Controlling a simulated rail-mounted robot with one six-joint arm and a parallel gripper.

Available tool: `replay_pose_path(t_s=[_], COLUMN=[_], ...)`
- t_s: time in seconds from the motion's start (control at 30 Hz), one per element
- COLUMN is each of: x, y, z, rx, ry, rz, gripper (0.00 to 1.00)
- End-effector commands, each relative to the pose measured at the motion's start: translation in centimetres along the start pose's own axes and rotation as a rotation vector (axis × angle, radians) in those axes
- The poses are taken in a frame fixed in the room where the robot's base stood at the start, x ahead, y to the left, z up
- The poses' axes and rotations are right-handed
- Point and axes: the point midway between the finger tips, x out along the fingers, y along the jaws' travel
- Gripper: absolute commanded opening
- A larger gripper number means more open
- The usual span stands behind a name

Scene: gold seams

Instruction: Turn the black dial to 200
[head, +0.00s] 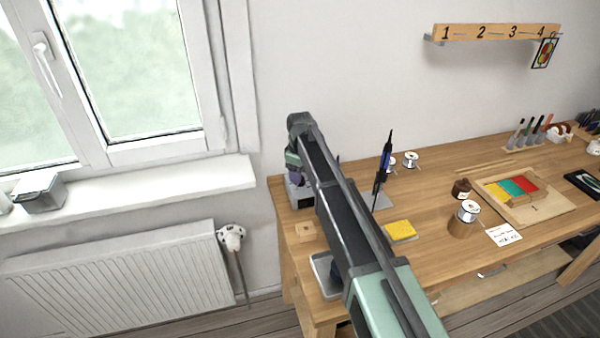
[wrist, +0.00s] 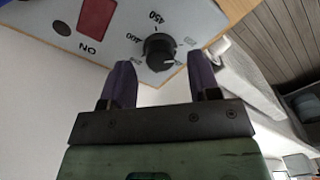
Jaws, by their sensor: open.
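The black dial (wrist: 160,50) sits on a pale grey front panel (wrist: 185,15) in the wrist view, with printed numbers around it. I can read 450 and 400; the others are too small or partly hidden. A short white mark on the dial points to the right in that view. My gripper (wrist: 161,76) is open, its two purple fingers on either side of the dial's near edge, apart from it. In the head view my gripper (head: 294,172) is at the grey station (head: 303,197) on the bench's left end; the dial is not visible there.
The panel also carries a red switch (wrist: 97,14) marked ON. A yellow sponge (head: 400,229) and a soldering iron (head: 384,170) in its stand are to the right on the bench (head: 430,195). My arm covers part of the bench's left end. A window sill and radiator lie left.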

Motion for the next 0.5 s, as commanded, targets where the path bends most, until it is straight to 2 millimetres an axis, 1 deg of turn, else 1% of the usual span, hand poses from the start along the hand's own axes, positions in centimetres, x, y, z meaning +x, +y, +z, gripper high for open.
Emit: replay_pose_path(t_s=[0.03, 0.2, 0.3, 0.4, 0.5], x=[-2.1, -6.5, -8.5, -9.4, -9.3], y=[0.0, 0.0, 0.0, 0.0, 0.0], z=[0.0, 0.0, 0.0, 0.0, 0.0], rx=[0.000, 0.000, 0.000, 0.000, 0.000], ry=[0.000, 0.000, 0.000, 0.000, 0.000], rz=[0.000, 0.000, 0.000, 0.000, 0.000], gripper=[0.56, 0.56, 0.56, 0.56, 0.56])
